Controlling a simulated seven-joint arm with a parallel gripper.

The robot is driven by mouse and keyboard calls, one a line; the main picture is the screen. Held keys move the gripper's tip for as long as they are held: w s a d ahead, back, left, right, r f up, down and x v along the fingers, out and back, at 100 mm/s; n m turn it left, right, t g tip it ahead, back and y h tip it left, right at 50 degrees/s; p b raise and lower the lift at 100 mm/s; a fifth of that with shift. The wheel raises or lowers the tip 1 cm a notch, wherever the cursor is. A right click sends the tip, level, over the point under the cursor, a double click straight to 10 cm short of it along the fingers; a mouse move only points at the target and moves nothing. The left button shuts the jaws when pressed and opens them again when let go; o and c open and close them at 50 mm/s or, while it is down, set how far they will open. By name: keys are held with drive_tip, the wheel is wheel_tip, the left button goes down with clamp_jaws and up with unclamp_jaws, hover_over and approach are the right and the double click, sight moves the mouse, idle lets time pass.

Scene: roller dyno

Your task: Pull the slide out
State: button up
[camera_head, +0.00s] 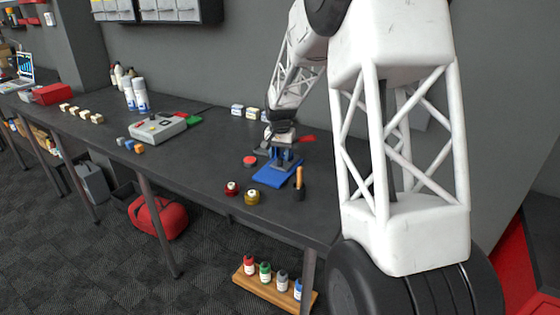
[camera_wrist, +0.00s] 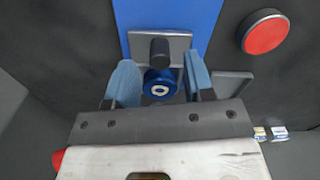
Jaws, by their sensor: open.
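A blue base plate (camera_head: 268,178) lies on the dark bench and also shows in the wrist view (camera_wrist: 205,15). On it, in the wrist view, is a grey plate (camera_wrist: 135,44) with a dark upright post (camera_wrist: 160,53). Below it in that view is a round blue part with a white ring (camera_wrist: 160,86). Which part is the slide I cannot tell for sure. My gripper (camera_wrist: 160,82) is open, its blue fingers either side of the round blue part with gaps visible. In the head view my gripper (camera_head: 283,143) is over the base plate, hiding part of the mechanism.
A red button (camera_wrist: 265,33) is right of the base plate in the wrist view. In the head view, a red jar (camera_head: 232,188), a yellow jar (camera_head: 252,197) and a dark holder (camera_head: 299,192) stand near the bench's front edge. A grey device (camera_head: 158,127) is farther left.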

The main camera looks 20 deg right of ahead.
drive_tip(key=shift+f, duration=1.45)
clamp_jaws()
